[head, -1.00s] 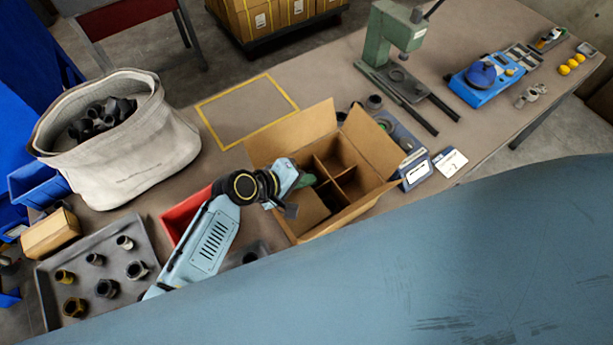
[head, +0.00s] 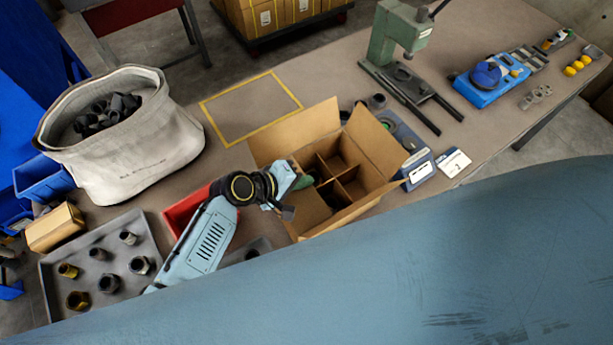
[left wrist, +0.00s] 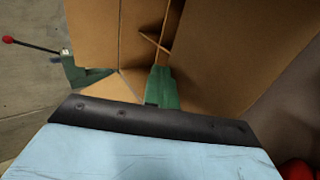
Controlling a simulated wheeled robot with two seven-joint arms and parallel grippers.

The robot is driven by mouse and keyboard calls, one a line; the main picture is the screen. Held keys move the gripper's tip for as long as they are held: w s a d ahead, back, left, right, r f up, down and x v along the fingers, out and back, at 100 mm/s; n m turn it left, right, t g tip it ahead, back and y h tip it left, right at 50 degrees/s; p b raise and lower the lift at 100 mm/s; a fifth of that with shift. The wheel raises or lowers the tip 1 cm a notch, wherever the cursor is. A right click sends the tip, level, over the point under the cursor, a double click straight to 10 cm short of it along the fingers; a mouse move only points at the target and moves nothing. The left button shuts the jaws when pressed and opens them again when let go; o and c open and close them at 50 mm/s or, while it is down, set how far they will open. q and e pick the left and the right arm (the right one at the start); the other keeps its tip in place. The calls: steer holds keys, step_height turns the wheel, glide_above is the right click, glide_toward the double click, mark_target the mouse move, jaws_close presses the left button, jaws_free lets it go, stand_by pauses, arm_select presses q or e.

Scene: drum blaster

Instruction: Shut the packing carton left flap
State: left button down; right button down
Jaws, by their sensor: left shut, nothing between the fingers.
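The brown packing carton (head: 345,214) stands open on the table, with dividers inside. Its far flap (head: 295,131) and right flap (head: 374,145) stand up and outward. A brown panel (head: 309,208) lies at its near left; I cannot tell whether this is the left flap. My left gripper (head: 303,183) is over the carton's left side, its wrist hiding part of that edge. In the left wrist view the green fingers (left wrist: 162,88) are shut and empty, close to cardboard panels (left wrist: 215,45); contact is unclear. My right gripper is not in view.
A red bin (head: 187,211) and a grey tray of fittings (head: 150,235) lie left of the carton. A canvas bag (head: 145,145) stands farther left. A green press (head: 396,40) stands behind to the right. The yellow-outlined table patch (head: 250,108) is clear.

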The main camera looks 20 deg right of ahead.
arm_select(q)
steer(key=shift+a+r+p, duration=0.1)
steer(key=shift+r+p, duration=0.25)
steer(key=shift+p, duration=0.1)
step_height(320, 180, up, 5)
steer(key=p, duration=0.3)
steer(key=shift+f+p, duration=0.2)
steer(key=shift+p, duration=0.2)
step_height(320, 180, up, 9)
steer(key=shift+f, duration=0.15)
